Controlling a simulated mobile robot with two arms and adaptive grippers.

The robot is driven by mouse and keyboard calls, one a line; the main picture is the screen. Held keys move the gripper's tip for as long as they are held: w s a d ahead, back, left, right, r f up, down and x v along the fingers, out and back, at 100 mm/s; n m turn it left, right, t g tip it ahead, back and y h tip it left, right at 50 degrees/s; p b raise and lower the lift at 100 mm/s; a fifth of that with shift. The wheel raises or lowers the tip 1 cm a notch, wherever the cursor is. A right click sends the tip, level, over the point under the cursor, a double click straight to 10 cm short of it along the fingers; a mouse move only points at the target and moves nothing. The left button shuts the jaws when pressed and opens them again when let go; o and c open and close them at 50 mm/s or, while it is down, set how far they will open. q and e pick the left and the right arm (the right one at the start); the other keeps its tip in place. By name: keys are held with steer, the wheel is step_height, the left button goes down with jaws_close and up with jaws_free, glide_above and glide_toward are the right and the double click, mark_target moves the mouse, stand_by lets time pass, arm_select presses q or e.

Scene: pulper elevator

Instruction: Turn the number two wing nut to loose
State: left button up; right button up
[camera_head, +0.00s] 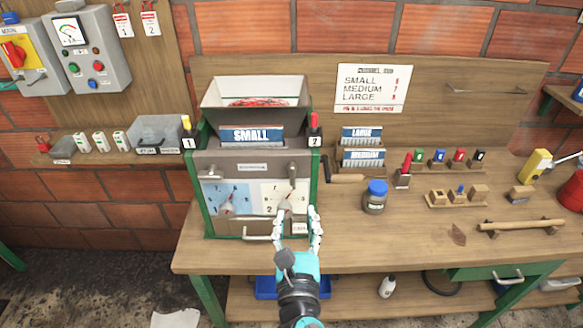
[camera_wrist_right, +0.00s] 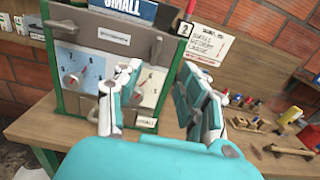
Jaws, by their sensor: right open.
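The grey pulper front (camera_head: 250,165) sits in a green frame on the bench. Grey winged fittings stand near its upper corners, the right one (camera_head: 292,172) below the plate marked 2 (camera_head: 315,141); it also shows in the wrist view (camera_wrist_right: 156,46). I cannot tell whether it is tight or loose. Contact is unclear. My left gripper is out of view.
A hopper (camera_head: 255,98) with red contents and a SMALL plate top the pulper. A bar handle (camera_head: 262,237) sits low on its front. Several small wooden blocks lie farther right. Bare bench lies in front.

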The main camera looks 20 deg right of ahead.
mark_target(293, 173)
steer(key=p+x, duration=0.1)
steer(key=x, duration=1.3)
steer(key=shift+w+a+f, duration=0.1)
steer(key=shift+a, duration=0.1)
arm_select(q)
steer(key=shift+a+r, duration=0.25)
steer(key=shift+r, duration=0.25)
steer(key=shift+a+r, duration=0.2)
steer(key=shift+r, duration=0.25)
arm_select(e)
steer(key=shift+c, duration=1)
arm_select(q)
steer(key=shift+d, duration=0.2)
arm_select(e)
jaws_close()
